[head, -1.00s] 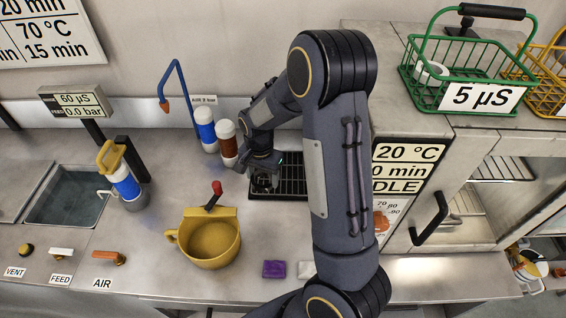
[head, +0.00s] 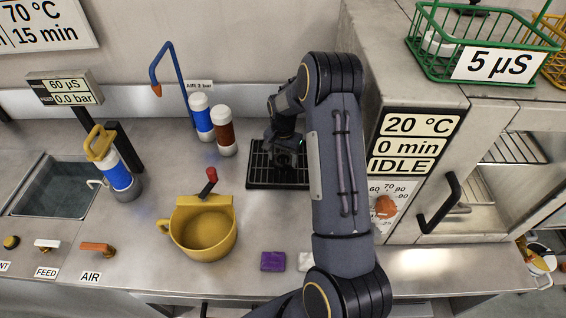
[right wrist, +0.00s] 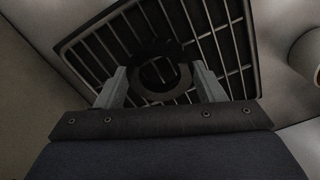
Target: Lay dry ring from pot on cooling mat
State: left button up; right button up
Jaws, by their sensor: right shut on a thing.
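The cooling mat is a black slatted grid (head: 256,180) lying flat on the steel counter, right of the bottles; it also fills much of the right wrist view (right wrist: 217,32). My right gripper (head: 285,164) is over the mat. In the right wrist view its two grey fingers (right wrist: 160,84) are shut on a dark ring (right wrist: 160,52), with mat slats showing through its hole. I cannot tell whether the ring touches the mat. The yellow pot (head: 203,232) stands on the counter front left of the mat; no ring shows in it. My left gripper is not in view.
Blue and brown white-capped bottles (head: 226,138) stand just left of the mat. Purple (head: 272,261) and white (head: 306,261) blocks lie near the front edge. The oven cabinet (head: 402,148) rises at right. A green basket (head: 425,60) sits on top.

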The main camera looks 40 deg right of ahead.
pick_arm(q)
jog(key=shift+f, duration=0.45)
pick_arm(e)
jog(key=shift+f, duration=0.7)
jog(key=shift+f, duration=0.15)
jog(key=o, duration=1)
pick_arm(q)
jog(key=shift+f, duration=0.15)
